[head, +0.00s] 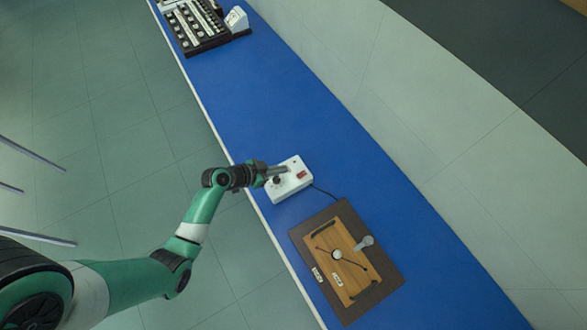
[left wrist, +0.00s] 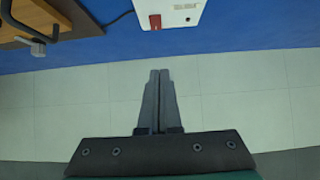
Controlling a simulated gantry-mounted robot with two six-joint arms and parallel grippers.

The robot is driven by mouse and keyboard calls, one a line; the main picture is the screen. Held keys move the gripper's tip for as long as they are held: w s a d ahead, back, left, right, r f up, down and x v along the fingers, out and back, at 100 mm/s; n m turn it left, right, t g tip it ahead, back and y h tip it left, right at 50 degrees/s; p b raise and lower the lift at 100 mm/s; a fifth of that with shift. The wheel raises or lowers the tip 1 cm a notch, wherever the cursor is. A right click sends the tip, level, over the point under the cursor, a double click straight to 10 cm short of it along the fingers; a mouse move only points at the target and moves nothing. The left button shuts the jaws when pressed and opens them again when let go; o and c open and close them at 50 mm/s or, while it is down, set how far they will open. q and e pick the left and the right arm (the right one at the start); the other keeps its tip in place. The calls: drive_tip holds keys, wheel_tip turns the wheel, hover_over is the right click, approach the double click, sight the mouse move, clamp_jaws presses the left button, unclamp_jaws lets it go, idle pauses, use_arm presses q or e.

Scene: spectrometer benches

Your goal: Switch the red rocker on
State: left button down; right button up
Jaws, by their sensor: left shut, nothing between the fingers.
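The red rocker (head: 302,175) sits on a white box (head: 291,188) on the blue bench top. In the left wrist view the rocker (left wrist: 155,22) is at the edge of the white box (left wrist: 175,7), just beyond my fingertips in the picture. My left gripper (head: 286,169) is shut and empty, its fingertips overlapping the box in the head view, a little left of the rocker. In the left wrist view its two fingers (left wrist: 159,73) lie together, with a visible gap to the rocker. I cannot tell which way the rocker is tipped. My right gripper is not in view.
A cable (head: 325,193) runs from the box toward a dark board (head: 375,308) with a wooden panel (head: 347,290) and a grey-handled lever (head: 365,242). A dark tray of several small items (head: 190,22) stands far up the bench (head: 265,100), which is clear between.

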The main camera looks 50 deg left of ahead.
use_arm(q)
drive_tip(key=b, duration=0.8)
hover_over(303, 173)
drive_tip(key=s, duration=0.3)
drive_tip(key=f, duration=0.5)
drive_tip(key=shift+a+f, duration=0.2)
drive_tip(key=f, duration=0.1)
drive_tip(key=w+f, duration=0.1)
drive_tip(key=f, duration=0.1)
drive_tip(key=shift+w+d+f, duration=0.1)
drive_tip(key=shift+w+f, duration=0.05)
drive_tip(key=shift+w, duration=0.25)
drive_tip(key=shift+w+f, duration=0.1)
drive_tip(key=shift+f, duration=0.4)
drive_tip(key=shift+w+f+b, duration=0.15)
drive_tip(key=shift+f+b, duration=0.5)
drive_tip(key=shift+b, duration=0.6)
drive_tip(key=shift+r+p, duration=0.3)
drive_tip(key=shift+s+f, duration=0.15)
drive_tip(key=shift+s, duration=0.6)
